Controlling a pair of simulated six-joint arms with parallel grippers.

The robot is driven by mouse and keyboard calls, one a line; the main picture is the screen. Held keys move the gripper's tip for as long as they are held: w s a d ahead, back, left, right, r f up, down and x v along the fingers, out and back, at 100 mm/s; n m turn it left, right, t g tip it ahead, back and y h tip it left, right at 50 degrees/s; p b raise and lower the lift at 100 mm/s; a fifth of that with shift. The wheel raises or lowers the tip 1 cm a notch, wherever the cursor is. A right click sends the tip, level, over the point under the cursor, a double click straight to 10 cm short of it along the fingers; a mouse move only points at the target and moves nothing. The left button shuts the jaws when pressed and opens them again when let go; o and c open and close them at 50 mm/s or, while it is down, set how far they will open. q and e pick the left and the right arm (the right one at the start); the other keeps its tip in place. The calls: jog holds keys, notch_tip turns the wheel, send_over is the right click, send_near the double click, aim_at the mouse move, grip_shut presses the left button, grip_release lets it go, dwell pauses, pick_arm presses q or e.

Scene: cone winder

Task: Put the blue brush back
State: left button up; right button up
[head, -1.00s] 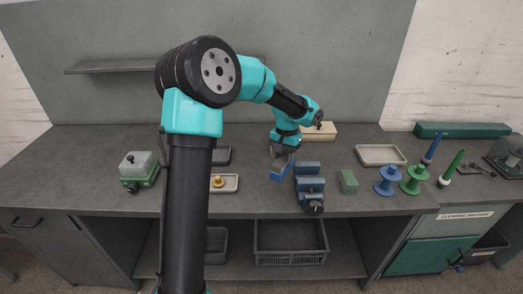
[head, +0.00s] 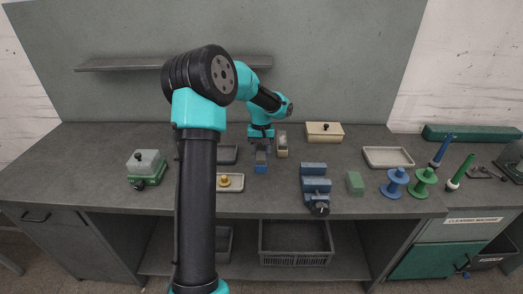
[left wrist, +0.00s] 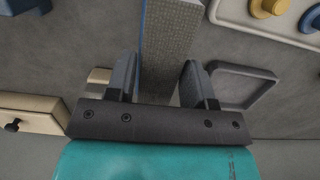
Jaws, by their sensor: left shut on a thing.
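My left gripper (head: 261,149) is shut on the blue brush (head: 261,166), which points down over the bench left of the blue vise. In the left wrist view the brush (left wrist: 172,45) shows a grey, textured broad face and a thin blue edge between the two fingers (left wrist: 160,85). I cannot tell whether its lower end touches the bench. A dark grey tray (head: 227,154), which also shows in the left wrist view (left wrist: 245,72), looks empty and lies just left of the gripper in the head view. My right gripper is not in view.
A cream-and-dark block (head: 282,144) stands close right of the gripper. A cream box with a black knob (head: 324,133) is behind it. A tray with a yellow part (head: 230,183) lies front left. The blue vise (head: 314,185) and green block (head: 354,182) are to the right.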

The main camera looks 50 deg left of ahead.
pick_arm(q)
jog(key=w+a+f, duration=0.1)
jog(key=w+a, duration=0.9)
jog(key=a, duration=0.1)
jog(key=shift+w+a+f, duration=0.15)
jog(key=shift+a+f, duration=0.05)
jog(key=shift+a, duration=0.15)
jog(key=shift+w+a, duration=0.1)
jog(key=shift+f, duration=1.75)
jog(key=shift+f, duration=0.2)
jog(key=o, duration=1.1)
jog(key=shift+c, duration=0.2)
jog(key=shift+r, duration=0.1)
